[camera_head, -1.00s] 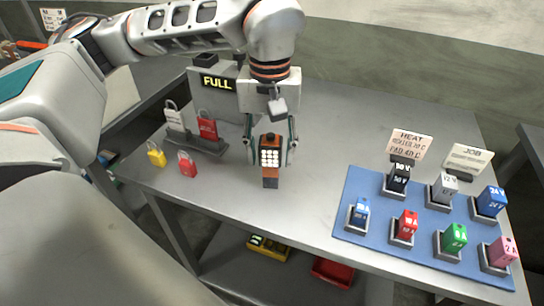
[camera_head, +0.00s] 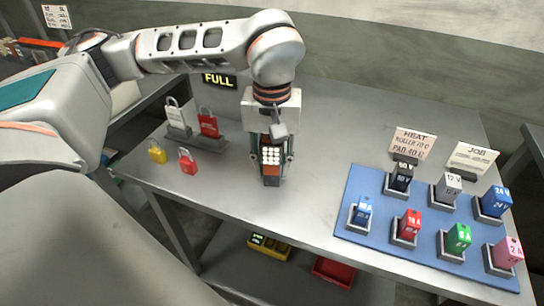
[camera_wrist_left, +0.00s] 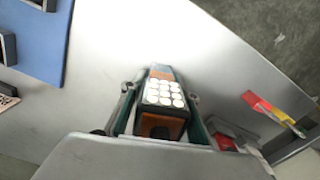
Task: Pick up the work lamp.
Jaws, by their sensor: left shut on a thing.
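The work lamp (camera_head: 271,157) stands upright on the grey table, with an orange and dark body and a panel of white round lights facing front. My left gripper (camera_head: 272,160) comes down from above and is shut on the lamp, one finger on each side. In the left wrist view the lamp (camera_wrist_left: 163,96) sits between the two fingers (camera_wrist_left: 160,112), its light panel facing the camera. The lamp's back and upper part are partly hidden by the gripper. My right gripper is not in view.
A blue mat (camera_head: 350,231) with several labelled blocks in holders lies at the right. Padlocks stand at the left, a red one (camera_head: 188,161) and a yellow one (camera_head: 157,152) in front of a rack. A FULL sign (camera_head: 219,80) is behind. The table between lamp and mat is clear.

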